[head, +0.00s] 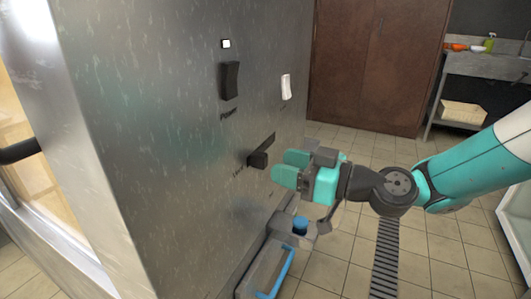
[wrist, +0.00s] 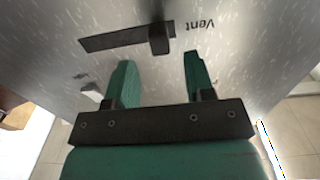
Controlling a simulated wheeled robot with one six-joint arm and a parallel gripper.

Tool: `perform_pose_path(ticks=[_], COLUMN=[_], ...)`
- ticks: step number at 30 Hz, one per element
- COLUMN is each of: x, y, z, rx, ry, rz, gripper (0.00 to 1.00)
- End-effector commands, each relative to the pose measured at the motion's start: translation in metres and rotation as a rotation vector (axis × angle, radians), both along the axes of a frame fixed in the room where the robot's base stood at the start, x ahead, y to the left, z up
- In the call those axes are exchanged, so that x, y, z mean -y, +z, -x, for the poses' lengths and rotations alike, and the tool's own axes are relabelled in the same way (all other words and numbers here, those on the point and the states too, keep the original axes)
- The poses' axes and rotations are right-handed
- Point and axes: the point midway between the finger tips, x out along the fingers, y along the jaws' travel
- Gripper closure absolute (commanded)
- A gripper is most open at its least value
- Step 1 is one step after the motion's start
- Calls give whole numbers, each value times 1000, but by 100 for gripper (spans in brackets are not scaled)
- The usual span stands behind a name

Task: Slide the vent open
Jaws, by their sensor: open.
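The vent control is a black knob (head: 258,159) in a dark slot (head: 267,141) on a steel panel, low on the wall in the head view. In the wrist view the knob (wrist: 159,39) sits at the end of the slot (wrist: 108,41) nearest the "Vent" label (wrist: 199,25). My gripper (head: 280,172) is open and empty, just right of the knob in the head view. In the wrist view its two green fingertips (wrist: 157,60) point at the panel on either side of the knob's line. The knob appears beyond the fingertips, not between them.
A black power switch (head: 229,80), a small white light (head: 226,44) and a white switch (head: 286,87) are above the vent on the steel panel (head: 150,130). A brown cabinet (head: 365,60) and a sink bench (head: 485,66) stand behind. Tiled floor is open to the right.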

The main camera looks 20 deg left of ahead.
Motion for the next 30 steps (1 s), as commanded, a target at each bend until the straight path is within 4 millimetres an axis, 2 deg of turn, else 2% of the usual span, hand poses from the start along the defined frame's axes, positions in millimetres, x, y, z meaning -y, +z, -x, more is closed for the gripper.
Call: perform_pose_path(ticks=[3, 7, 12, 19, 20, 26, 30], x=[-23, -39, -47, -48, -48, -48, -47], y=[1, 0, 0, 0, 0, 0, 0], z=[-1, -2, -4, -4, -4, -4, -4], rx=[3, 0, 0, -1, -1, -1, -1], ry=[3, 2, -1, -1, -1, -1, -1], rz=[-1, 1, 0, 0, 0, 0, 0], gripper=[51, 51, 51, 51, 53, 99, 100])
